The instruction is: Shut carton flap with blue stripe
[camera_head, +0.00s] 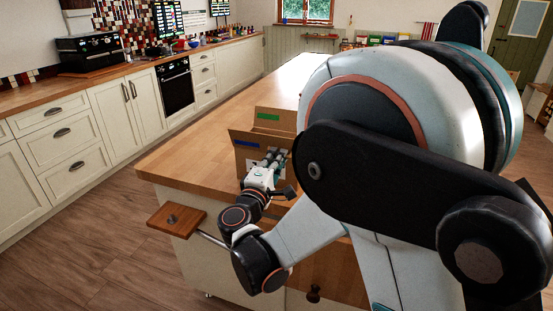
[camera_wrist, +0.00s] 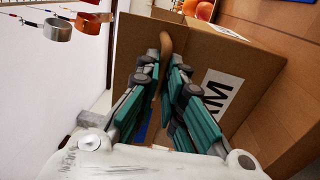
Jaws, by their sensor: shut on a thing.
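An open brown carton (camera_head: 282,123) stands on the wooden island top. Its flap with the blue stripe (camera_head: 246,145) sticks out at the near left side, and a flap with a green stripe (camera_head: 268,117) stands up at the back. My gripper (camera_head: 274,158) is at the blue-striped flap. In the wrist view my gripper (camera_wrist: 168,80) has its teal-padded fingers closed on a thin cardboard edge. Part of the blue stripe (camera_wrist: 153,127) shows beside the left finger. The fingers hide much of the flap.
The carton wall bears a white label (camera_wrist: 215,92), and orange round things (camera_wrist: 198,9) show past its edge. The island top (camera_head: 190,155) is bare left of the carton. A small wooden panel (camera_head: 176,219) juts out below. Metal cups (camera_wrist: 58,29) hang at the wrist view's left.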

